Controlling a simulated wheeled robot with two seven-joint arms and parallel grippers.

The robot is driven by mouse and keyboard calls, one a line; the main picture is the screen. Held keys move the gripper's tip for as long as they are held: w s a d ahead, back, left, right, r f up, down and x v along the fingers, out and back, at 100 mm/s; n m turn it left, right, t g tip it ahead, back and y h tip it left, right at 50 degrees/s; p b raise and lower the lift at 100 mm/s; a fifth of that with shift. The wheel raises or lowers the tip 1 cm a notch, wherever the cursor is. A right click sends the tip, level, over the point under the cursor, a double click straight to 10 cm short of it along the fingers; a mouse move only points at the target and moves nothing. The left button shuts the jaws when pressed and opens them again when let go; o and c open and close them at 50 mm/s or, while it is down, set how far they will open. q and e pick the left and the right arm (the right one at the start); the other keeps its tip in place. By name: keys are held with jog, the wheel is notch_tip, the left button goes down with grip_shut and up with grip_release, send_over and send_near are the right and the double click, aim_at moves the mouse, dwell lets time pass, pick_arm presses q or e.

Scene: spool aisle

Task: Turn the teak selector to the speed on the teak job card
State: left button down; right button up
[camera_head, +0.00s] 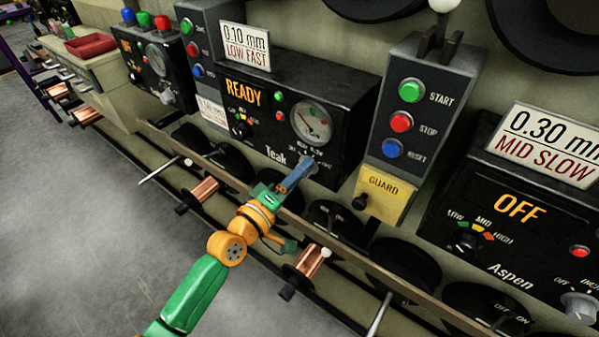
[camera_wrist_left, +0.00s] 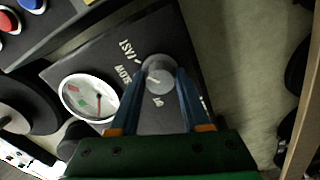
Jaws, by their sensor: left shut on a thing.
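The Teak panel (camera_head: 258,90) is a black box with an orange READY display, a round gauge and the name Teak. The job card (camera_head: 246,47) above it reads 0.10 mm, LOW FAST. My left gripper (camera_head: 300,172) reaches the panel's lower right. In the left wrist view its two blue fingers (camera_wrist_left: 158,88) are shut on a round grey selector knob (camera_wrist_left: 158,72), one on each side. Printed words beside the knob appear upside down and seem to read FAST and SLOW; another label is partly hidden. I cannot read the knob's pointer clearly. My right gripper is not in view.
A start/stop/reset post (camera_head: 413,115) with a yellow guard (camera_head: 385,193) stands right of Teak. The Aspen panel (camera_head: 510,225) shows OFF beside a 0.30 mm MID SLOW card (camera_head: 547,143). A rail (camera_head: 345,255) and copper spools (camera_head: 200,193) run below. Open floor lies at left.

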pick_arm(q)
jog(key=shift+c, duration=1.9)
grip_release()
jog(key=v, duration=0.7)
